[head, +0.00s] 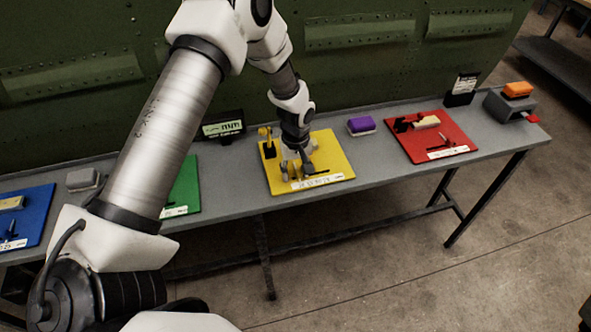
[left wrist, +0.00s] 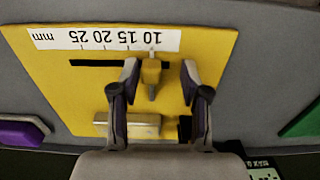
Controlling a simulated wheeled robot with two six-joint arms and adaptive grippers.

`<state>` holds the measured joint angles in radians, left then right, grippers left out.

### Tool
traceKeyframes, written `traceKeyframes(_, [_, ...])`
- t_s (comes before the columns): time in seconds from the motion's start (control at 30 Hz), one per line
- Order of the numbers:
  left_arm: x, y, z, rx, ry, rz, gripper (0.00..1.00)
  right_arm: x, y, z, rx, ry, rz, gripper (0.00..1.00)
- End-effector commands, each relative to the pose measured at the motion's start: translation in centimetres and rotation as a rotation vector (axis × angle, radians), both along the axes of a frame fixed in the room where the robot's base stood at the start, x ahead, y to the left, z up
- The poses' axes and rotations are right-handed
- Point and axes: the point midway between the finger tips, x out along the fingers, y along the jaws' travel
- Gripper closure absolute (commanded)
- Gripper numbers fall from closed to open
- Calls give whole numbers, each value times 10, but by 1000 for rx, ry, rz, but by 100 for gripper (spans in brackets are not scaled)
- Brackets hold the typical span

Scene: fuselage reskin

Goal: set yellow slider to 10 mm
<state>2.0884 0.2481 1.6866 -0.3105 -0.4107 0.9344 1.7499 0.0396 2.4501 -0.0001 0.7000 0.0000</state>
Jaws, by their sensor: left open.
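The yellow board (head: 335,178) lies on the grey bench; it also fills much of the left wrist view (left wrist: 75,85). The yellow slider (left wrist: 152,74) stands in a dark slot (left wrist: 95,63) beside a white scale strip (left wrist: 60,39). The scale reads upside down there, and the slider is near its end tick farthest from "mm". My left gripper (head: 297,160) is low over the board. In the left wrist view its open fingers (left wrist: 159,76) stand either side of the slider, with gaps showing. In the head view the gripper largely hides the slider. My right gripper is not in view.
A pale block (left wrist: 128,125) lies on the yellow board. A purple block (head: 361,126) and a red board (head: 455,150) are to the right; a green board (head: 183,188) and a blue board (head: 38,200) are left. A black display (head: 222,127) stands behind, before the green fuselage wall.

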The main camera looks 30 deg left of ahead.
Motion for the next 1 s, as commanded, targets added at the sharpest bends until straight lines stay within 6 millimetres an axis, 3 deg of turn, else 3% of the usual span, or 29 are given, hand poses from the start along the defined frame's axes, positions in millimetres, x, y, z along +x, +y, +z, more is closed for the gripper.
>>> traceKeyframes(0.17, [2, 0, 12, 0, -5, 0, 54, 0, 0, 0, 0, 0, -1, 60])
traceKeyframes(0.6, [-1, 5, 109, -3, -2, 2, 54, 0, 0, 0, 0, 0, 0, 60])
traceKeyframes(1.0, [-1, 5, 119, -4, 0, 3, 54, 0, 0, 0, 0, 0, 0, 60])
